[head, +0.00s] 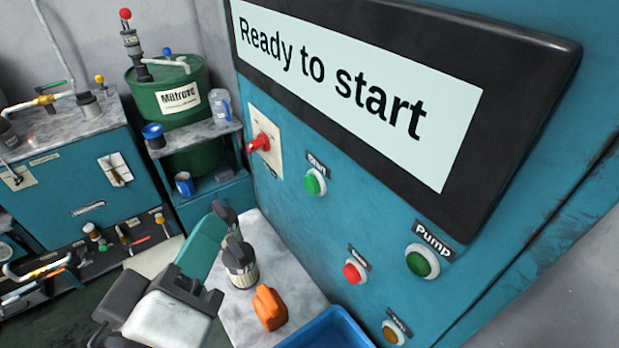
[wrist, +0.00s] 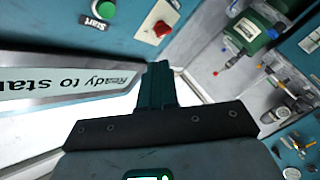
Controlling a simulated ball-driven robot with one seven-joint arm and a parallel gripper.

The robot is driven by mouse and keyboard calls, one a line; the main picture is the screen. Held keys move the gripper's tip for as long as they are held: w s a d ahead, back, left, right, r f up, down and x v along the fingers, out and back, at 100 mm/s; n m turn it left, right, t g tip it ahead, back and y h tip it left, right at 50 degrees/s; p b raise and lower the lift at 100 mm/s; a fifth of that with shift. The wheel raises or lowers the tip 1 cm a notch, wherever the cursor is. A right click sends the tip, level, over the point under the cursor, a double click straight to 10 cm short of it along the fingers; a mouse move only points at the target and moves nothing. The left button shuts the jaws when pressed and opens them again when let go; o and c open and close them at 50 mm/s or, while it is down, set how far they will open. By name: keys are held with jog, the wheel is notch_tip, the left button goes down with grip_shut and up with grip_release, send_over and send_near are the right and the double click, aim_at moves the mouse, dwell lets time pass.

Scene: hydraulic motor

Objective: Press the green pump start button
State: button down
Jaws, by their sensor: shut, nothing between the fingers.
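The green pump button (head: 422,262) sits on the teal panel in the lower right of the head view, under a dark label reading "Pump". It does not show in the wrist view. Another green button (head: 315,182), farther left on the panel, shows in the wrist view (wrist: 104,10) beside a "Start" label. My gripper (head: 215,222) is shut and empty, its teal fingers together, well to the left of the pump button and apart from the panel. In the wrist view its fingers (wrist: 158,72) point upward in the picture.
A red button (head: 355,272) and an orange button (head: 392,332) are near the pump button. A red rotary switch (head: 260,142) is farther left. A screen (head: 350,85) reads "Ready to start". Below are a blue bin (head: 330,325), an orange part (head: 269,307) and a dark-topped cylinder (head: 240,262).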

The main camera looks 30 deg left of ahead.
aim_at(312, 185)
jog(key=w+d, duration=0.3)
jog(key=w, duration=0.5)
jog(key=shift+d, duration=0.25)
jog(key=shift+w, duration=0.1)
dwell(1.8)
jog(key=shift+w+d, duration=0.15)
jog(key=shift+w, duration=0.15)
jog(key=shift+w+d, duration=0.15)
jog(key=shift+w, duration=0.25)
dwell(0.8)
jog(key=shift+s+p, duration=0.15)
jog(key=shift+p, duration=0.15)
jog(key=shift+s+a, duration=0.3)
jog(key=shift+s, duration=0.3)
jog(key=shift+s, duration=0.1)
